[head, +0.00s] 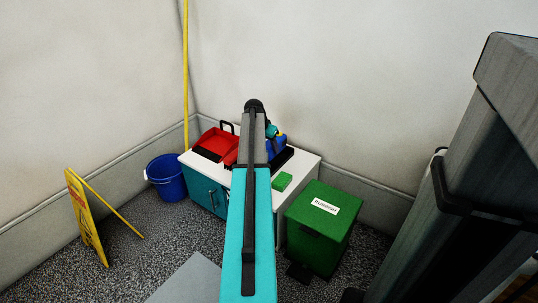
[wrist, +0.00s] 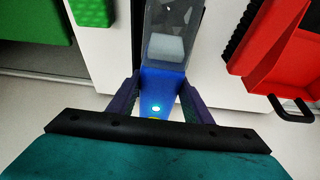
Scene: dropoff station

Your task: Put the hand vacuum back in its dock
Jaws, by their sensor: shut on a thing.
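The hand vacuum (wrist: 158,82) has a blue body and a clear, greyish nozzle, and points away from me in the wrist view. My gripper (wrist: 160,88) is shut on its blue body, with one finger on each side. In the head view the blue vacuum (head: 279,146) shows just right of my arm, over the white cabinet top. A black piece that looks like the dock (head: 287,158) lies beneath it. In the wrist view only a narrow dark strip shows left of the nozzle. Whether the vacuum touches the dock I cannot tell.
A red dustpan (head: 221,143) lies left on the white-topped cabinet (head: 308,160). A green sponge (head: 283,181) is near its front edge. A green bin (head: 322,228) stands right. A blue bucket (head: 167,178) and yellow floor sign (head: 85,217) stand left.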

